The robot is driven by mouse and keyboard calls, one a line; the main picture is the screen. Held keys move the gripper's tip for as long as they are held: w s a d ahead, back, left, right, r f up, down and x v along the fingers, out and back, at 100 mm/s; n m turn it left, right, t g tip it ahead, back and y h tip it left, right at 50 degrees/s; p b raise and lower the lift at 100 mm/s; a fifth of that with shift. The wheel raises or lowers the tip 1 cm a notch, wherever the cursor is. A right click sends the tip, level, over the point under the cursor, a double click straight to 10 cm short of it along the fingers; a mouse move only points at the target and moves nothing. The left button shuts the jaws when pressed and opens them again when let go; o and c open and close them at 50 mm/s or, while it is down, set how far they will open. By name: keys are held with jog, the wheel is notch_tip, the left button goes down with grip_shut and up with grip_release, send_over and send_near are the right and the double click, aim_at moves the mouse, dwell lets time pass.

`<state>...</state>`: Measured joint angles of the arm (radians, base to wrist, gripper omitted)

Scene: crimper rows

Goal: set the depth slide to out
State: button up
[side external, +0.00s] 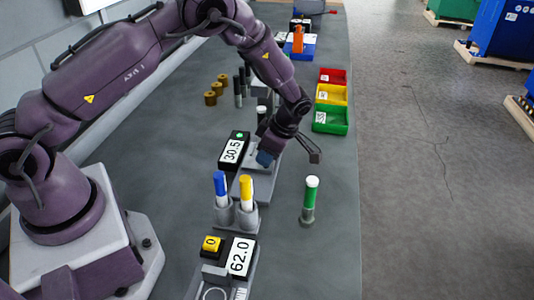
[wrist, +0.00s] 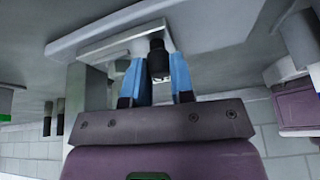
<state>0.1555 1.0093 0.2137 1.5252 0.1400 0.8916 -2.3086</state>
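In the wrist view the two blue fingers of my gripper (wrist: 160,80) stand one on each side of a small black knob (wrist: 157,52). The knob sticks out from a pale plate (wrist: 112,46) and nearly fills the gap; I cannot tell whether the fingers press on it. The knob is hidden there by my gripper. I can read no slide marking, so the depth slide's setting cannot be told.
In front stand a blue marker (side external: 221,185) and a yellow marker (side external: 246,190) in holders, and a second display reading 62.0 (side external: 240,257). A green marker (side external: 311,193) stands to the right. Coloured bins (side external: 331,119) and brass pieces (side external: 210,98) lie farther back.

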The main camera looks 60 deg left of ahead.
grip_shut()
jog(key=shift+s+d, duration=1.55)
jog(key=shift+d, duration=0.15)
jog(key=o, duration=0.6)
grip_release()
jog(key=shift+o, duration=0.2)
jog(key=shift+r, duration=0.15)
jog(key=v, duration=1.2)
jog(key=shift+r, duration=0.35)
